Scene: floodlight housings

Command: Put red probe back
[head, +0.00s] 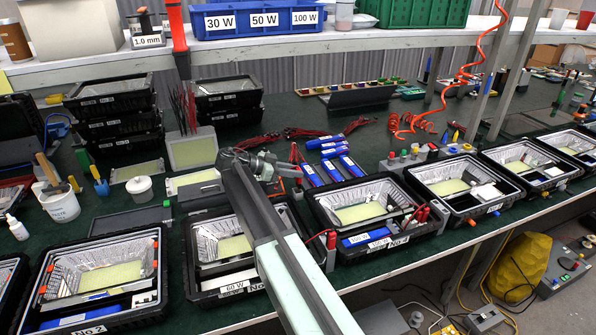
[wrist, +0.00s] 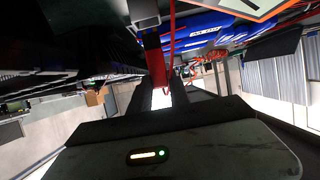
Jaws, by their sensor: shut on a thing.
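My gripper (head: 266,165) is above the bench, behind the front row of floodlight housings. It is shut on a red probe (wrist: 154,62), which shows between the dark fingers in the wrist view, with a thin red lead beside it. In the head view the held probe is hard to separate from red items just right of the jaws. Other red probes (head: 331,240) stand by the housing marked No 4 (head: 325,217), and more red probes (head: 422,214) stand at its right side. The probe's tip is not clear.
Housing No 2 (head: 42,285) and a 60 W housing (head: 200,297) stand at the front left. Blue packs (head: 333,150) lie behind the row. A shelf (head: 350,42) with blue bins (head: 262,20) runs above, and a coiled orange hose (head: 465,75) hangs at right.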

